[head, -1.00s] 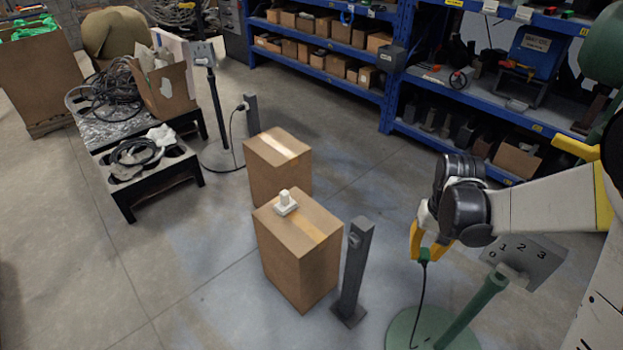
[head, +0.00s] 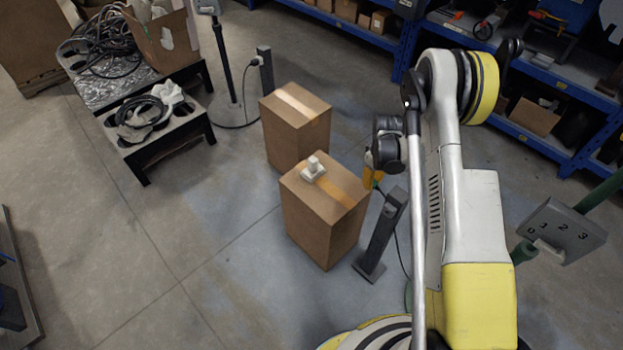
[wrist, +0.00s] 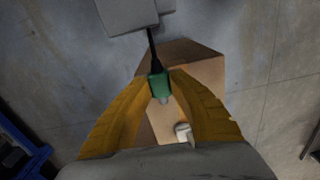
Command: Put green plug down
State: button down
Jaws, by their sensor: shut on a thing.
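In the wrist view my gripper (wrist: 160,92) is shut on the green plug (wrist: 159,86), with a yellow finger on each side of it. The plug's dark cable (wrist: 153,50) runs up the picture. In the head view my gripper (head: 370,180) is mostly hidden behind my arm. It is close to the right side of the front cardboard box (head: 325,225). A white block with a knob (head: 313,170) stands on that box; it also shows below the plug in the wrist view (wrist: 184,132). In the wrist view the box top (wrist: 197,78) lies below the plug.
A dark grey post (head: 384,235) stands just right of the front box. A second cardboard box (head: 297,128) stands behind it. A black table (head: 165,140) is at the left, blue shelves (head: 400,45) at the back, and a numbered panel (head: 562,230) at the right.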

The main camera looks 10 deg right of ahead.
jog(key=b, duration=0.5)
send_over(335, 198)
jog(key=shift+n, duration=0.3)
notch_tip(335, 198, down, 9)
jog(key=shift+a+r, duration=0.1)
jog(key=shift+f+b, duration=0.75)
jog(key=shift+f, duration=1.1)
jog(key=shift+f, duration=0.1)
jog(key=shift+f, duration=0.1)
jog(key=c, duration=1.3)
grip_release()
jog(key=shift+c, duration=0.2)
